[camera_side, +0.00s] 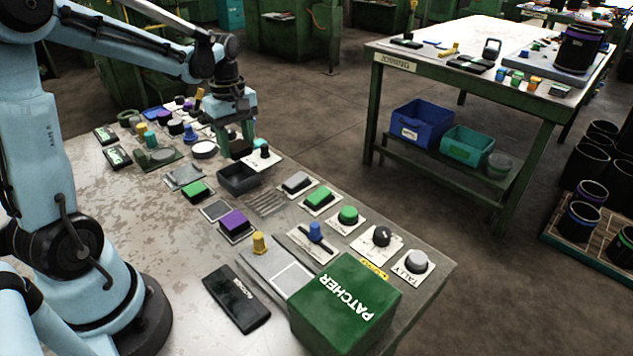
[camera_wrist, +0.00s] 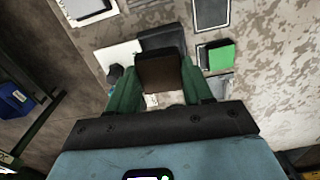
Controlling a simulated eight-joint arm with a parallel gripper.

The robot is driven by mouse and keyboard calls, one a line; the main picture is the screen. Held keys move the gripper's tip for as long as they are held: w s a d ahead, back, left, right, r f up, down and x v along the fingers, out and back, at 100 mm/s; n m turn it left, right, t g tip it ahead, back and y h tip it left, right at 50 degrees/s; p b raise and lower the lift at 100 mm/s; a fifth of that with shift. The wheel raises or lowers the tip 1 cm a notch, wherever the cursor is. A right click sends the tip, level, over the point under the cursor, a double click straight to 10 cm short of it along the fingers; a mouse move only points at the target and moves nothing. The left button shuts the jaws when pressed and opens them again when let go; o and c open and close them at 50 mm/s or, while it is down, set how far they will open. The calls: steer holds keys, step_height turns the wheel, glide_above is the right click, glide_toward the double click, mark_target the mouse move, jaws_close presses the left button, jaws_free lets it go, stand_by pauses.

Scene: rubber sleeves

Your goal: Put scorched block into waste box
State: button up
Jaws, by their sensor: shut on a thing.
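My gripper (camera_side: 236,138) points down over the far half of the bench, with its green fingers shut on a dark brown block (camera_side: 240,150). In the wrist view the block (camera_wrist: 161,72) sits between the two fingers (camera_wrist: 162,86). A dark open box (camera_side: 238,181), probably the waste box, stands on the bench just in front of the gripper. The block is near its far edge and looks to be above it; the exact height gap is unclear. In the wrist view the box (camera_wrist: 163,38) is partly hidden behind the block.
A white panel with a black knob (camera_side: 264,156) is close to the box's right. Green (camera_side: 196,191) and purple (camera_side: 234,221) blocks lie nearer. Several buttons line the right edge. A green PATCHER box (camera_side: 345,305) stands at the front.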

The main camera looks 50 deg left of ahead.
mark_target(235, 159)
steer(key=shift+s+a+f+n, duration=0.15)
steer(key=shift+a+n, duration=0.25)
steer(key=shift+a, duration=0.35)
steer(key=shift+f, duration=2.4)
steer(key=o, duration=1.1)
steer(key=shift+r, duration=3.5)
